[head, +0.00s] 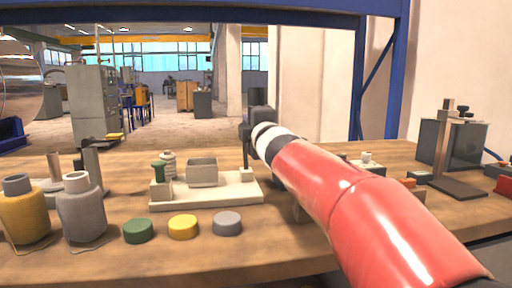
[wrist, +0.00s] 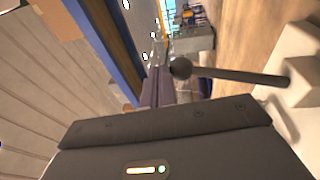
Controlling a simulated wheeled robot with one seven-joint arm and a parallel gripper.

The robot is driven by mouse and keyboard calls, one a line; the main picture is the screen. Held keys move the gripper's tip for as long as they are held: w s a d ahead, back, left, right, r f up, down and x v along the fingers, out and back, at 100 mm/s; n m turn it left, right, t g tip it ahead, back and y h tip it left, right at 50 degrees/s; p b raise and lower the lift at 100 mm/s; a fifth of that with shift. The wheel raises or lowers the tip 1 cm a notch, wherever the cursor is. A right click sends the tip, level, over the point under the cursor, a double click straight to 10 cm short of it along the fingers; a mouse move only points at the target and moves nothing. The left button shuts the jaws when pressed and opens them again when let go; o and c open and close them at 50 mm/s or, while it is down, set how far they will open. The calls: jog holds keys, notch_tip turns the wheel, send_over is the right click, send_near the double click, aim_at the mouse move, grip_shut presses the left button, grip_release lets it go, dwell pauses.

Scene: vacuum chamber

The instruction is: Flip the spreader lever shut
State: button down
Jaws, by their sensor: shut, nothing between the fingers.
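The spreader lever is a dark rod with a round ball knob (wrist: 230,74). In the wrist view it rises from a pale block at the right edge. In the head view its thin rod (head: 246,156) stands roughly upright on the right end of a cream base plate (head: 205,193); the knob is hard to make out there. My gripper (head: 244,130) is shut and empty at the top of the rod. In the wrist view its dark fingers (wrist: 160,87) are close beside the knob; I cannot tell whether they touch.
Yellow and grey bottles (head: 82,212) stand at left. A dark stand (head: 447,160) is at right.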

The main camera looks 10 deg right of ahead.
jog(key=shift+w, duration=0.5)
dwell(0.3)
